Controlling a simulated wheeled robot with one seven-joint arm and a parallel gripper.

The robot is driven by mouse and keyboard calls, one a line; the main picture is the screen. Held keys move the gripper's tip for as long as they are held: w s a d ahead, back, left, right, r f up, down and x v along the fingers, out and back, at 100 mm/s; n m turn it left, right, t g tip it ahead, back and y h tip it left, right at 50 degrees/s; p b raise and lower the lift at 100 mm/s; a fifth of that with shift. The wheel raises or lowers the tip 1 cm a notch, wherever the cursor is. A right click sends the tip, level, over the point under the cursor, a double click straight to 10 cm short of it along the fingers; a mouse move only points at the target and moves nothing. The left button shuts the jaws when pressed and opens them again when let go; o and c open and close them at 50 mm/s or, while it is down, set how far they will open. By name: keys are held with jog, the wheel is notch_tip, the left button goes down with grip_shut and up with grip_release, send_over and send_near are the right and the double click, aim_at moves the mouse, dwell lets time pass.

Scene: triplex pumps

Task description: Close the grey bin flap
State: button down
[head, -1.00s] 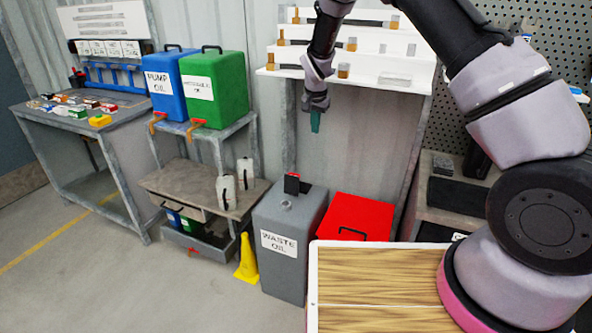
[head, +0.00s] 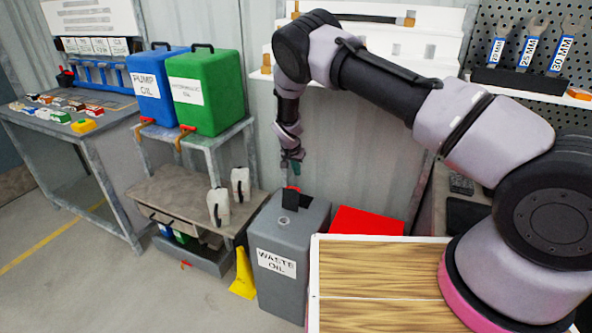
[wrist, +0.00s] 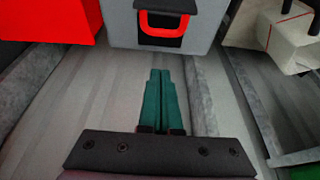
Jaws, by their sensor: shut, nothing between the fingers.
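The grey bin (head: 282,262), labelled WASTE OIL, stands on the floor left of the wooden-topped surface. Its black flap (head: 290,201) stands upright on the lid, open, behind a small round hole in the lid. A bit of red shows at the flap's top edge. In the wrist view the grey bin (wrist: 204,38) is at the top, with the dark flap (wrist: 165,5) and its red loop handle (wrist: 162,24) in front. My gripper (head: 295,167) is above and just behind the flap. Its green fingers (wrist: 160,74) are together and empty, apart from the handle in the wrist view.
A red box (head: 365,221) is right of the bin; it also shows in the wrist view (wrist: 48,22). White jugs (head: 219,206) stand on a low bench (head: 175,190) to the left. A yellow cone (head: 243,270) is beside the bin. A corrugated wall is behind.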

aim_at(292, 198)
jog(key=shift+s+a+f, duration=0.1)
jog(key=shift+s+f, duration=0.1)
jog(key=shift+f, duration=0.65)
jog(key=shift+s+a+f, duration=0.1)
jog(key=shift+s+f, duration=0.15)
jog(key=shift+f, duration=0.6)
jog(key=shift+s+f, duration=0.2)
jog(key=shift+f, duration=0.65)
jog(key=shift+s, duration=0.1)
